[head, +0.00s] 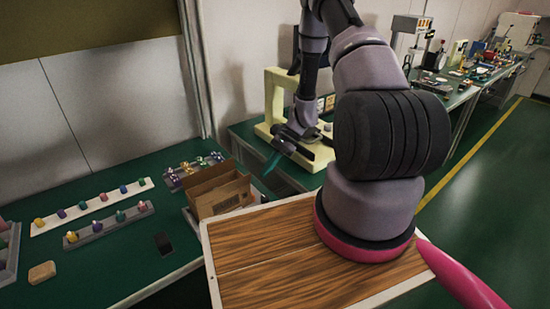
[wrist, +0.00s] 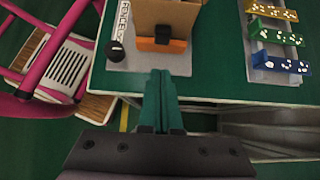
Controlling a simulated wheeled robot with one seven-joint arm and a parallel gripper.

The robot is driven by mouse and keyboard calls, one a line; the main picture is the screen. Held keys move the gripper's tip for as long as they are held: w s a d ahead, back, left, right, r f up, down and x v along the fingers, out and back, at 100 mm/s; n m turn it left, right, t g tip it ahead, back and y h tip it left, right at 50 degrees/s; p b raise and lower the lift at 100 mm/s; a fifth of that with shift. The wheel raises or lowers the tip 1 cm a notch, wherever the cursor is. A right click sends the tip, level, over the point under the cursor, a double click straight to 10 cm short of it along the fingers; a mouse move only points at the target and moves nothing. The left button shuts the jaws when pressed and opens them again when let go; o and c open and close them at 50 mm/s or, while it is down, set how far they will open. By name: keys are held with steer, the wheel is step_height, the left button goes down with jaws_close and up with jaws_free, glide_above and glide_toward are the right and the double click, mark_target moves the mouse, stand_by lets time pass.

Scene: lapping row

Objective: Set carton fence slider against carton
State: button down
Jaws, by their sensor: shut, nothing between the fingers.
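The brown carton (head: 222,194) stands open-topped at the right end of the green bench in the head view. It shows at the top of the wrist view (wrist: 168,14). The orange fence slider (wrist: 150,45) with a black block on it lies along the carton's near face; I cannot tell if they touch. A strip lettered FENCE (wrist: 122,18) and a round black knob (wrist: 115,50) are left of it. My gripper (wrist: 160,72), with teal fingers, is shut and empty, pointing at the slider with a small gap in the picture. It also shows right of the carton in the head view (head: 270,164).
Racks of coloured pieces (head: 108,225) and a black flat item (head: 163,243) lie left of the carton. In the wrist view, a rack with yellow, green and blue blocks (wrist: 278,70) is at right. A cream machine frame (head: 272,95) stands behind my gripper.

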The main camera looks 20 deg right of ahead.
steer(key=shift+s+a+f, duration=0.1)
steer(key=shift+s+a, duration=0.15)
steer(key=shift+a, duration=0.45)
steer(key=shift+s+a+f, duration=0.1)
steer(key=shift+s+a, duration=0.1)
steer(key=shift+a, duration=0.55)
steer(key=shift+s+a, duration=0.25)
steer(key=shift+a, duration=0.45)
steer(key=shift+a, duration=0.1)
steer(key=shift+s+a, duration=0.3)
steer(key=shift+a, duration=0.4)
